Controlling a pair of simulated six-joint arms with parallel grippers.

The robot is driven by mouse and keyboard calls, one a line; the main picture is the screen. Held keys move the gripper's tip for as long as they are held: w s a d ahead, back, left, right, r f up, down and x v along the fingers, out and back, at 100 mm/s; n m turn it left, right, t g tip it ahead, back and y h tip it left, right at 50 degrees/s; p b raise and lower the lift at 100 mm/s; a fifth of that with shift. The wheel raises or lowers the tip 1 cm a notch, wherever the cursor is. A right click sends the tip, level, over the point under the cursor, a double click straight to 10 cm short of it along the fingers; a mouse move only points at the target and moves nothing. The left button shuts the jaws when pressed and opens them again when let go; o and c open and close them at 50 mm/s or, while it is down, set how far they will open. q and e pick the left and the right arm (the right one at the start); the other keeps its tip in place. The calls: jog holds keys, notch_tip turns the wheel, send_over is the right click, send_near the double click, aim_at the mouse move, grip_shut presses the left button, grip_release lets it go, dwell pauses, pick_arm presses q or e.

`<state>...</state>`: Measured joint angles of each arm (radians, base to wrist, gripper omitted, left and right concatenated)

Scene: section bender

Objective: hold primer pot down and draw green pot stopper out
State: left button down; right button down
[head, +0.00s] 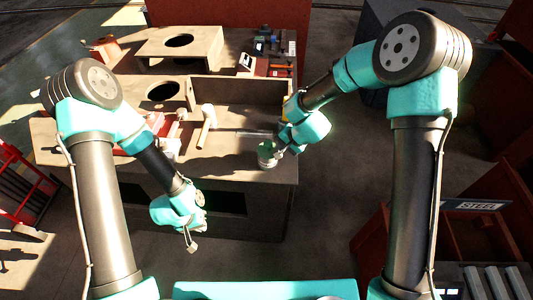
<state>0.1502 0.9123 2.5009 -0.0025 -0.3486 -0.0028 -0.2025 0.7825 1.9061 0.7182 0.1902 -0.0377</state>
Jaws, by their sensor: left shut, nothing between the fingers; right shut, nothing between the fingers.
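A small pale pot with a greenish tint (267,158), which looks like the primer pot, stands at the front right of the workbench. My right gripper (280,150) is shut and empty, close against the pot's upper right side. Whether it touches the pot is hard to tell. The gripper partly hides the pot's top, so I cannot make out the stopper clearly. My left gripper (192,245) is shut and empty, pointing down in front of the bench's front edge, well away from the pot.
The workbench (235,168) carries a wooden mallet (208,122), a rod lying across it, and red items (150,130) at left. Plywood boxes with round holes (180,42) stand behind. The front middle bench top is clear.

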jog(key=shift+f, duration=0.2)
dwell(0.5)
jog(key=shift+r, duration=0.15)
notch_tip(320, 180, up, 7)
dwell(1.3)
dwell(0.4)
